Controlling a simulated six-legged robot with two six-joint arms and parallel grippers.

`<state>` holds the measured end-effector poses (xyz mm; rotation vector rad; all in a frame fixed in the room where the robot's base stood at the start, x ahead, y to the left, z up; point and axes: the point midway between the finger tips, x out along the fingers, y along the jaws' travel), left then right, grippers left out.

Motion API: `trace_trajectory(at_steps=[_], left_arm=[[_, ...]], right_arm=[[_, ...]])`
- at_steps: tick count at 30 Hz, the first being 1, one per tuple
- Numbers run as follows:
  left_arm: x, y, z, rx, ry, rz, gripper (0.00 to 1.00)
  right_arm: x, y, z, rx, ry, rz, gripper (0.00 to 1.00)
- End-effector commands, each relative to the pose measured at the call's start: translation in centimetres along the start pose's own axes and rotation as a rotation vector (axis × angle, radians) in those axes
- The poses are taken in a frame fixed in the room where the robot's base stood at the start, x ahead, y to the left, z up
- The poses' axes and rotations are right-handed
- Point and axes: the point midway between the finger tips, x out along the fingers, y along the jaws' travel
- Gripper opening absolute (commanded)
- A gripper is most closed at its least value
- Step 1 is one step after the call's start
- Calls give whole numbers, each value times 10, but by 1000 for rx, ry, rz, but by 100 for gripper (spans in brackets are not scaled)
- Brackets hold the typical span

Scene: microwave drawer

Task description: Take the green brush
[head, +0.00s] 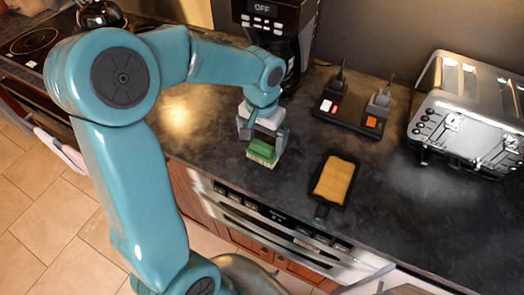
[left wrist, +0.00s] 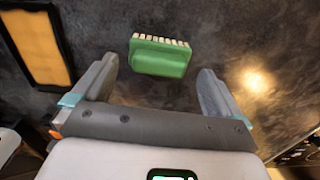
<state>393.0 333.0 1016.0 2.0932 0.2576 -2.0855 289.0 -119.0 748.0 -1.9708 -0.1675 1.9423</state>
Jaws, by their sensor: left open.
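The green brush (head: 262,152) with pale bristles lies on the dark countertop near its front edge. In the left wrist view the brush (left wrist: 160,57) sits ahead of my gripper, roughly between the lines of its two fingers and beyond their tips. My left gripper (head: 262,137) is open and empty, just above the brush in the head view. Its two fingers also show in the left wrist view (left wrist: 157,82), spread wide apart. I see no contact between fingers and brush. My right gripper is not in view.
A dark tray with a tan surface (head: 335,181) lies right of the brush. A black power strip with plugs (head: 347,117), a chrome toaster (head: 470,115) and a black coffee machine (head: 279,28) stand behind. The drawer front (head: 290,232) is below the counter edge.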

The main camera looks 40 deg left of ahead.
Motion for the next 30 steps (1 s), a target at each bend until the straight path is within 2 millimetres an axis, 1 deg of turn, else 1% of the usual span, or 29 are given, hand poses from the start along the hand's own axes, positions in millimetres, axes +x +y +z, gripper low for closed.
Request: trace_trajectory(at_steps=[5, 6, 9, 12, 17, 18, 20, 21, 22, 30], left_arm=[[26, -2, 3, 0, -7, 0, 100], [34, -2, 3, 1, -7, 0, 100], [46, -2, 2, 0, -4, 0, 100], [50, -2, 1, -1, -2, 0, 100], [50, -2, 1, 0, -1, 0, 100], [50, -2, 1, 0, -1, 0, 94], [50, -2, 1, 0, -1, 0, 74], [50, -2, 1, 0, -1, 0, 61], [50, -2, 1, 0, -1, 0, 59], [48, -2, 1, 0, -1, 0, 59]], right_arm=[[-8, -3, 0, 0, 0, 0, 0], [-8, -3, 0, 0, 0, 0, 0], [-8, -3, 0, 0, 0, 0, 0], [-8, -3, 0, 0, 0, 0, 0], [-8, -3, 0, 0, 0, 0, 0], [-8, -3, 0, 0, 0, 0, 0], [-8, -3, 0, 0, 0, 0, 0], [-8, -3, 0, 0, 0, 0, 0], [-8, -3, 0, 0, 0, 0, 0], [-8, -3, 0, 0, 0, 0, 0]])
